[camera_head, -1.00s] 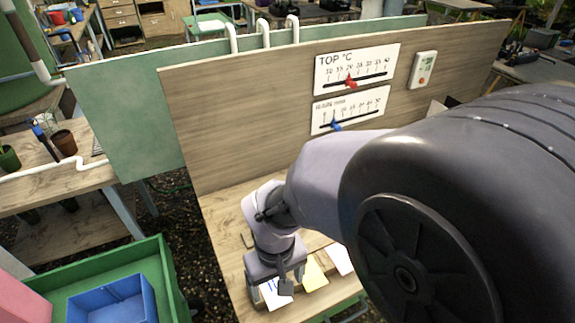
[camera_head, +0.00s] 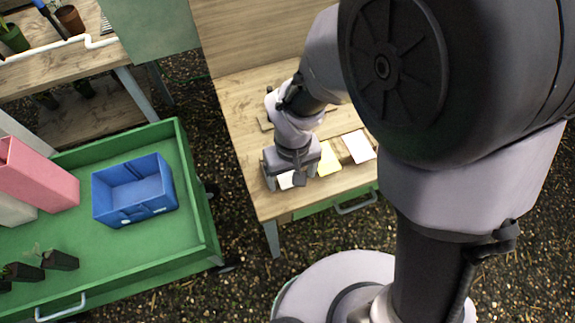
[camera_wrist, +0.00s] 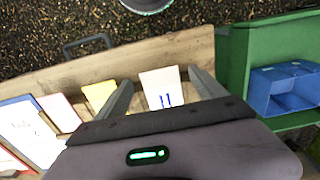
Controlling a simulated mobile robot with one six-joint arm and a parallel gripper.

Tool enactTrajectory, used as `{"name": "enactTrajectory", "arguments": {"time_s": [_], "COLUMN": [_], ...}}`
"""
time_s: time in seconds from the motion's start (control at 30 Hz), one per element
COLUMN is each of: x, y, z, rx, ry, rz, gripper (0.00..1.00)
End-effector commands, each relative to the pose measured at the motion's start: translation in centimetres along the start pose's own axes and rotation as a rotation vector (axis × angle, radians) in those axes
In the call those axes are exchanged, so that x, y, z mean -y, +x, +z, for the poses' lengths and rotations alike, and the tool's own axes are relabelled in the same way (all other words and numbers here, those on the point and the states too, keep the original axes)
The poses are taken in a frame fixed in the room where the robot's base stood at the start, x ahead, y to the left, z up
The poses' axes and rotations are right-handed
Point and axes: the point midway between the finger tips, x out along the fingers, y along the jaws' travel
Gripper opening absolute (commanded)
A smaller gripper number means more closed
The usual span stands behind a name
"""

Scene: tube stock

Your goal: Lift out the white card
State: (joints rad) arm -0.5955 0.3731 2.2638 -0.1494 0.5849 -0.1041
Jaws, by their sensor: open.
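A white card (camera_wrist: 158,90) with blue marks lies between the fingers of my gripper (camera_wrist: 159,76) in the wrist view. In the head view that white card (camera_head: 286,181) shows only in part below my gripper (camera_head: 290,180), which hides the rest. My gripper is open, with a finger on each side of the card; I cannot tell whether either touches it. A yellow card (camera_wrist: 98,95) lies beside it, also seen in the head view (camera_head: 328,159). Beyond that is a pale, slightly pinkish card (camera_wrist: 60,112), which also shows in the head view (camera_head: 358,146).
The cards are at the wooden bench's (camera_head: 242,128) front edge, above a drawer handle (camera_head: 357,204). A larger blue-edged sheet (camera_wrist: 30,130) lies farther along. A green cart (camera_head: 197,190) holding a blue bin (camera_head: 137,210) stands to the left in the head view, with a gap between.

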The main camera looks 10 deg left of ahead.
Motion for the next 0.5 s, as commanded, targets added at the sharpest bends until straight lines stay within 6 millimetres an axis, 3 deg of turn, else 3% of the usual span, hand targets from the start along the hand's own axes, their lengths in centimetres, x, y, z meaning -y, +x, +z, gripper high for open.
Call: {"name": "enactTrajectory", "arguments": {"time_s": [0.37,0.4,0.5], "x": [0.0,0.0,0.0], "y": [0.27,0.27,0.26], "z": [0.0,0.0,0.0], "rx": [0.0,0.0,0.0], "ry": [0.0,0.0,0.0], "rz": [0.0,0.0,0.0], "gripper": [0.8,0.78,0.58]}}
